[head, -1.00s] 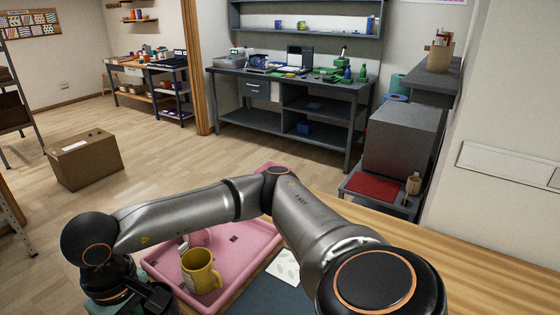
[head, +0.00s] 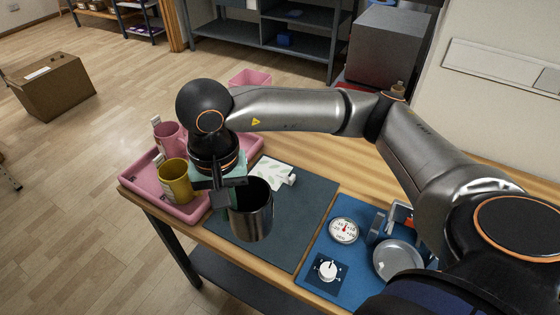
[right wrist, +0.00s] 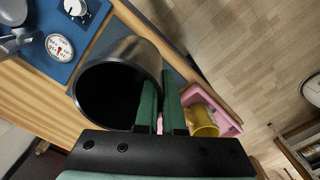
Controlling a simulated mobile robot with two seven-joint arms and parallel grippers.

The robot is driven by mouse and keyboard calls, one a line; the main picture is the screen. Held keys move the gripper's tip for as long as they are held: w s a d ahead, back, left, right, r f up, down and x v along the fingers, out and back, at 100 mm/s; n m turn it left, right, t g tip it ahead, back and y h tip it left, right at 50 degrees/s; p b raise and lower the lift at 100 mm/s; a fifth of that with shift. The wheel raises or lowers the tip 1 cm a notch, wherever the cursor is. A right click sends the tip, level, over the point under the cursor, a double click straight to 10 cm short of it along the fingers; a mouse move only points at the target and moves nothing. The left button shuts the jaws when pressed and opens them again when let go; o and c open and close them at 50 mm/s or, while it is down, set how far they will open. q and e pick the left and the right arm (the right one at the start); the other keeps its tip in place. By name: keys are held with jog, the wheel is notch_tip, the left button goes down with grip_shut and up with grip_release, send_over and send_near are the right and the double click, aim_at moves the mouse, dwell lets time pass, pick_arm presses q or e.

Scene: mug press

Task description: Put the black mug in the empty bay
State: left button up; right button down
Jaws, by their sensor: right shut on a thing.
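The black mug (head: 252,212), dark with a metallic sheen, hangs from my right gripper (head: 226,194) over the dark mat's near-left part. In the right wrist view the mug (right wrist: 120,85) shows its dark open mouth, beside the green fingers of my right gripper (right wrist: 161,102). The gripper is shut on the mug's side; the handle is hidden. A pink tray (head: 138,190) at the left holds a yellow mug (head: 174,183) and a pink mug (head: 168,137). Part of the tray is hidden behind my wrist, and I cannot tell which bay is empty. My left gripper is out of view.
A blue board (head: 347,268) at the right holds a gauge (head: 343,230), a knob (head: 328,270) and a round metal plate (head: 398,261). The table's near edge is close to the held mug.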

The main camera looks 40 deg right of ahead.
aim_at(243, 188)
jog(key=w+d+f, duration=0.2)
jog(key=d+f, duration=0.1)
jog(key=w+d+f+m+p, duration=0.1)
jog(key=w+d+f, duration=0.2)
jog(key=w+d+f+m, duration=0.1)
jog(key=w+d+f, duration=0.1)
jog(key=d+f, duration=0.1)
jog(key=shift+w+d+f, duration=0.15)
jog(key=shift+w, duration=0.2)
jog(key=f, duration=0.1)
jog(key=f+p, duration=0.1)
jog(key=f, duration=0.1)
jog(key=shift+w+d, duration=0.15)
jog(key=shift+d, duration=0.1)
jog(key=shift+f, duration=0.4)
